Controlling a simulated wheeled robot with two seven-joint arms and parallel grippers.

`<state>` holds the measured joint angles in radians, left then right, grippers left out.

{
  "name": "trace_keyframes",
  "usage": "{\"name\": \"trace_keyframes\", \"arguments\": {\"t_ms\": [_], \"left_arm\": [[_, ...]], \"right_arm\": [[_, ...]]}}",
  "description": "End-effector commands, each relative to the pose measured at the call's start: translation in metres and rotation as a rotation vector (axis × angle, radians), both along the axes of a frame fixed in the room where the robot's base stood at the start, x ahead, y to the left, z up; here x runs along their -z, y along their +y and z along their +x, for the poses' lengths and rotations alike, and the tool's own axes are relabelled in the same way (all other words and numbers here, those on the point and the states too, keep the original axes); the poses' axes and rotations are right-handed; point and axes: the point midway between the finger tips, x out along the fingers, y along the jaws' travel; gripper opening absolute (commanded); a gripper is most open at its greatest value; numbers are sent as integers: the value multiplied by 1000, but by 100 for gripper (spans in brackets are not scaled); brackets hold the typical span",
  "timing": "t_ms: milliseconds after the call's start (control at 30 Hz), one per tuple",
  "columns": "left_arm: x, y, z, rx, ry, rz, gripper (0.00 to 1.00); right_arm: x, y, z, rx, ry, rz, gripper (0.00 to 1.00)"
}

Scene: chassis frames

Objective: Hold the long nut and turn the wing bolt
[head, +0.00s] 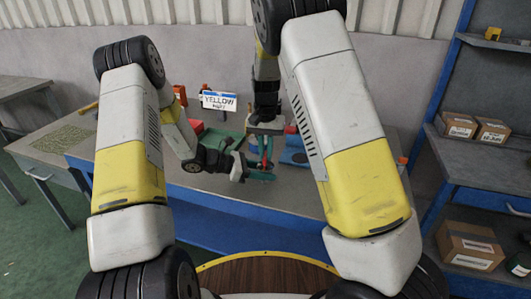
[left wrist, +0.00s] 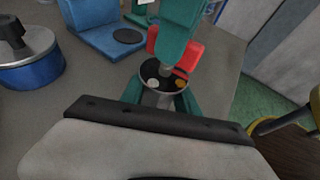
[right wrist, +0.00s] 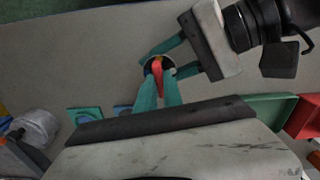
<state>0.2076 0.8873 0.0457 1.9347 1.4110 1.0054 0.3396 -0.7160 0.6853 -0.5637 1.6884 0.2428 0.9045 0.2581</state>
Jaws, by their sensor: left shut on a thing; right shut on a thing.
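The red wing bolt (head: 264,167) is upright above the long nut, between the teal fingertips of my right gripper (right wrist: 158,92), which comes down from above and is shut on it. It also shows red in the left wrist view (left wrist: 191,54). The long nut (left wrist: 152,69) is a dark, round-topped piece, mostly hidden by fingers. My left gripper (head: 257,172) reaches in from the left side and is shut around the nut. The bolt's lower end is at the nut's top; how deep it sits I cannot tell.
A blue stand with a dark disc (left wrist: 128,36) and a blue canister (left wrist: 32,66) are nearby on the workbench (head: 215,182). A sign (head: 219,101) stands behind; shelves with boxes are right.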

Motion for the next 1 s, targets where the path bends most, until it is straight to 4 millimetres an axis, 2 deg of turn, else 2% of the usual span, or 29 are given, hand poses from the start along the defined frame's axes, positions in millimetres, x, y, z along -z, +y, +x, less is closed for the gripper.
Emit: {"name": "trace_keyframes", "arguments": {"t_ms": [300, 833, 867, 900, 967, 1000], "left_arm": [[1, 0, 0, -1, 0, 2, 0], [1, 1, 0, -2, 1, 4, 0], [2, 1, 0, -2, 1, 4, 0], [2, 1, 0, -2, 1, 4, 0], [1, 1, 0, -2, 1, 4, 0], [1, 1, 0, -1, 1, 4, 0]], "right_arm": [[-1, 1, 0, 132, 1, 2, 0], [-1, 1, 0, 158, 1, 3, 0], [-1, 1, 0, 158, 1, 3, 17], [-1, 1, 0, 158, 1, 3, 25], [-1, 1, 0, 158, 1, 2, 34], [-1, 1, 0, 158, 1, 2, 34]]}}
